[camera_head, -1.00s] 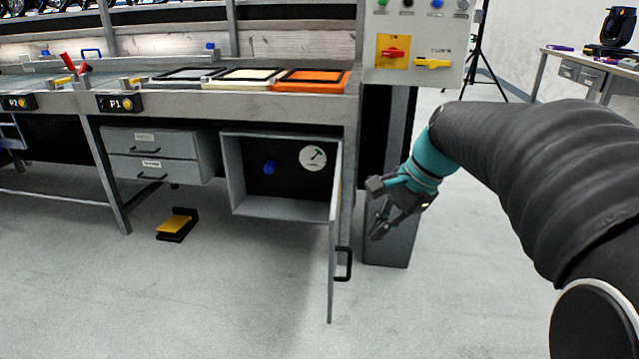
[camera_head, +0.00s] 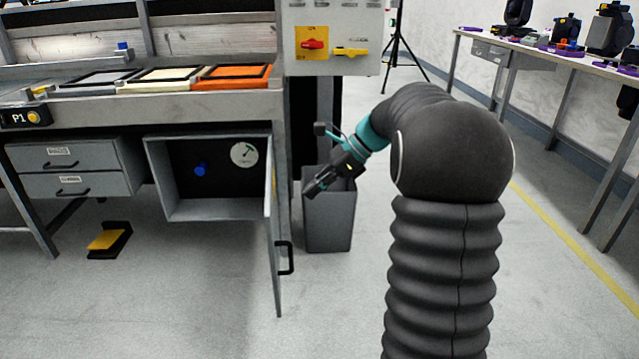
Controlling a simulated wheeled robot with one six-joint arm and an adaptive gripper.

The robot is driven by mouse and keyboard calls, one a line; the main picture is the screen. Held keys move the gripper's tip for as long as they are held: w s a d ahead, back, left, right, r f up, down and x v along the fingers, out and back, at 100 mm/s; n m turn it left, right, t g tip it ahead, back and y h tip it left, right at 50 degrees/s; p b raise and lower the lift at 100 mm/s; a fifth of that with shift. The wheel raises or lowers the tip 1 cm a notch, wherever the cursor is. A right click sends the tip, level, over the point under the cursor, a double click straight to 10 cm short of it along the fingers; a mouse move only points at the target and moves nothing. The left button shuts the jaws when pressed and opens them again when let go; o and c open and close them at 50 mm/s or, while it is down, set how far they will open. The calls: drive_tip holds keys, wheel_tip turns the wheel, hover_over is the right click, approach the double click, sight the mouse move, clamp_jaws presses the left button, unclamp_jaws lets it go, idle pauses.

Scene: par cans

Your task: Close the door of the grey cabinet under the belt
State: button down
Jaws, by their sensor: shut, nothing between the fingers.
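The grey cabinet (camera_head: 205,211) hangs under the belt bench. Its door (camera_head: 272,250) stands wide open, swung out toward me and seen nearly edge-on, hinged on the cabinet's right side. A black handle (camera_head: 287,258) sits on the door's right-hand, outer face. Inside the cabinet are a blue knob-like thing (camera_head: 201,169) and a round white dial (camera_head: 244,153). My gripper (camera_head: 312,192) is to the right of the door, apart from it, in front of the grey bin. It is shut and empty, pointing down and left.
A grey bin (camera_head: 330,225) stands right of the door, behind my gripper. A drawer unit (camera_head: 75,170) is left of the cabinet, with a yellow and black pedal (camera_head: 108,240) on the floor. The control box (camera_head: 330,40) hangs above. Floor before the door is clear.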

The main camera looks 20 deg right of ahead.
drive_tip(key=w+a+f+b, duration=0.1)
drive_tip(key=a+f, duration=0.2)
drive_tip(key=a, duration=0.4)
drive_tip(key=shift+w+a+f, duration=0.15)
drive_tip(key=shift+w+f, duration=0.1)
drive_tip(key=shift+w, duration=0.1)
drive_tip(key=shift+a, duration=0.1)
